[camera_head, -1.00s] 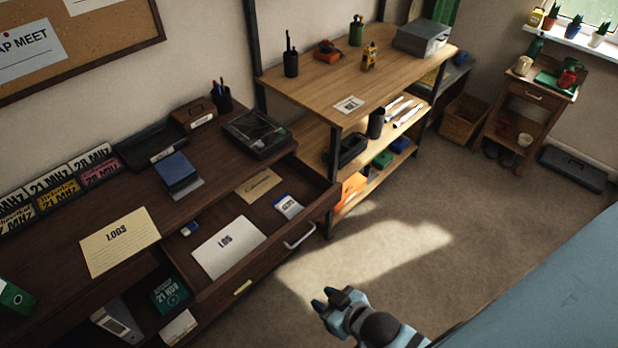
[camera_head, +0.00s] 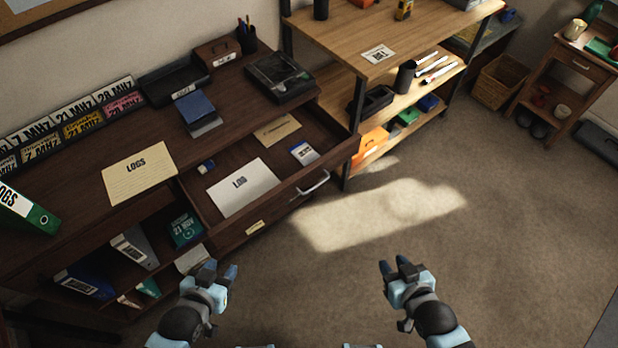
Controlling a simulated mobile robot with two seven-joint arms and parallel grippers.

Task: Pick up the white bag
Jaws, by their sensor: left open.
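A small white packet (camera_head: 304,152) with a blue label lies in the open drawer (camera_head: 262,228) of the dark desk, near its right end. It is the nearest match to a white bag, but I cannot tell if it is a bag. My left gripper (camera_head: 221,270) is open and empty, in front of the drawer and well apart from the packet. My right gripper (camera_head: 394,266) appears open and empty, over the carpet to the right of the drawer.
The drawer also holds a white LOG sheet (camera_head: 242,187), a tan envelope (camera_head: 277,130) and a small blue-and-white eraser (camera_head: 206,166). A wooden shelf unit (camera_head: 372,55) stands right of the desk. The carpet (camera_head: 480,250) at the right is clear.

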